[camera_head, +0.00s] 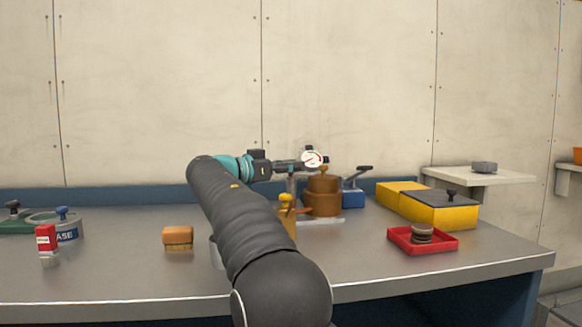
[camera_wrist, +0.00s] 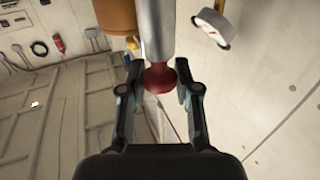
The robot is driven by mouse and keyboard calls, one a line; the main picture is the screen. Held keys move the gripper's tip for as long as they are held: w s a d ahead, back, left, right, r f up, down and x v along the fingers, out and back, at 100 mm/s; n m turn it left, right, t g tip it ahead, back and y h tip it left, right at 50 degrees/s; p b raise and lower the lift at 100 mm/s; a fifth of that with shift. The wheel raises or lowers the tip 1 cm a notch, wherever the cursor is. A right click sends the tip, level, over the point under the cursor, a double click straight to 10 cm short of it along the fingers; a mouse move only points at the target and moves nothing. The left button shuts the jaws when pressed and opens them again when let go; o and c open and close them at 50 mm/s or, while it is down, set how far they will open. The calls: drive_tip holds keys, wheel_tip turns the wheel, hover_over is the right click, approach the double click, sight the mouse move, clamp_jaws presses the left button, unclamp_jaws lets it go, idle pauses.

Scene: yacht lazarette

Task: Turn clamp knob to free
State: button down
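A round dark-red knob (camera_wrist: 159,78) sits on the end of a grey cylinder (camera_wrist: 155,30) in the wrist view; I take it to be the clamp knob. My gripper (camera_wrist: 160,86) has its two fingers on either side of the knob, with what look like narrow gaps, so it appears open around it. In the head view my gripper (camera_head: 289,165) reaches the fixture with a round white gauge (camera_head: 313,159) and a brown stepped cylinder (camera_head: 322,196). The red knob cannot be made out clearly there, and my arm hides part of the fixture.
The gauge is close on the right in the wrist view (camera_wrist: 213,25), an orange-brown cylinder (camera_wrist: 115,15) on the left. On the bench (camera_head: 350,262) stand a yellow box (camera_head: 440,213), a red tray (camera_head: 452,242), a blue block (camera_head: 352,198), and an orange block (camera_head: 178,237).

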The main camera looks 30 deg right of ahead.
drive_tip(key=shift+f+n+t+b, duration=0.25)
drive_tip(key=shift+t+b, duration=0.25)
drive_tip(key=shift+b, duration=0.25)
drive_tip(key=shift+s+n+t+b, duration=0.1)
drive_tip(key=shift+n+t+b, duration=0.2)
drive_tip(key=shift+b, duration=0.3)
drive_tip(key=n+t+y+b, duration=0.1)
drive_tip(key=t+b, duration=0.1)
drive_tip(key=b, duration=0.2)
drive_tip(key=shift+f+n+t, duration=0.1)
drive_tip(key=shift+n+t, duration=0.25)
drive_tip(key=shift+t, duration=0.05)
drive_tip(key=n+t+b, duration=0.1)
drive_tip(key=t+y+b, duration=0.1)
drive_tip(key=shift+r+n+t, duration=0.2)
drive_tip(key=shift+n+t, duration=0.1)
drive_tip(key=shift+n, duration=0.1)
drive_tip(key=shift+r+n+t+y+b, duration=0.15)
drive_tip(key=shift+n+t+y+b, duration=0.4)
drive_tip(key=shift+t, duration=0.25)
drive_tip(key=shift+n+y, duration=0.25)
drive_tip(key=c, duration=0.9)
unclamp_jaws()
drive_tip(key=shift+o, duration=0.2)
drive_tip(key=shift+r, duration=0.1)
